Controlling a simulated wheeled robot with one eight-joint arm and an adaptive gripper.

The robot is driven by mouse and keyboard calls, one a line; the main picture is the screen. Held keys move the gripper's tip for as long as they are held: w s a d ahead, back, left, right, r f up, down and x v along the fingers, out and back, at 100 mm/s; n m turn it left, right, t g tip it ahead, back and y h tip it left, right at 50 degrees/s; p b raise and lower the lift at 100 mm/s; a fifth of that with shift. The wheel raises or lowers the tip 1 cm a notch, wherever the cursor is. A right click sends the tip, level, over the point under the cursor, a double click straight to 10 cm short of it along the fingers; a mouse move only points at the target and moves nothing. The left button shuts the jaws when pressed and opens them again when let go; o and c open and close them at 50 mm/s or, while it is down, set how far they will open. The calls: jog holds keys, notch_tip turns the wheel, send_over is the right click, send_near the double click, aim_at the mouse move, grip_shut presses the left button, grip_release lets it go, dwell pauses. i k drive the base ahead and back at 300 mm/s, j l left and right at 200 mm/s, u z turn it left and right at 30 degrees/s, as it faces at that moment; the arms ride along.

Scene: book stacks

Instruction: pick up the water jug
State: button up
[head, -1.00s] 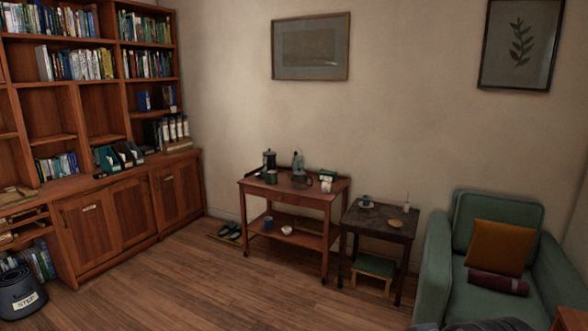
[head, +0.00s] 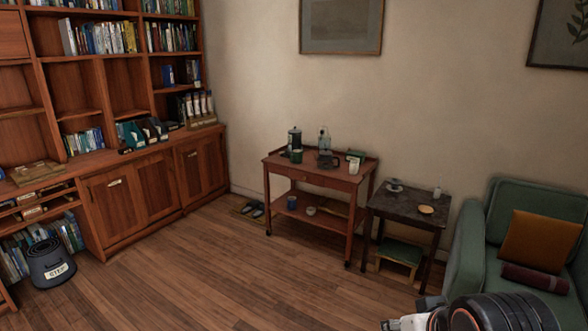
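A pale, see-through vessel (head: 323,139), which looks like the water jug, stands upright towards the back of the red-brown trolley's top (head: 281,161). It is small in view, and its lower part is partly hidden by a dark pot (head: 328,160). A tall dark canister (head: 294,139) stands to its left, with a green mug (head: 297,156) in front. My gripper (head: 402,323) shows only in part at the bottom edge, low and right of the trolley and well apart from the jug. Its fingers cannot be made out.
A dark side table (head: 399,208) with small items stands right of the trolley, over a green-topped stool (head: 399,254). A green armchair (head: 470,240) is at the right. Bookshelves (head: 115,205) and a dark step stool (head: 50,266) are at the left. The wooden floor (head: 220,275) before the trolley is clear.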

aim_at(325, 140)
jog(key=i+u, duration=0.25)
jog(key=i, duration=2.25)
jog(key=i+j+z, duration=0.2)
jog(key=i+z, duration=0.3)
jog(key=i, duration=0.2)
jog(key=i+j+z, duration=0.45)
jog(key=i, duration=0.2)
jog(key=i+j+z, duration=0.5)
jog(key=j, duration=0.2)
jog(key=i+j+z, duration=0.5)
jog(key=j, duration=0.4)
jog(key=k+l, duration=0.05)
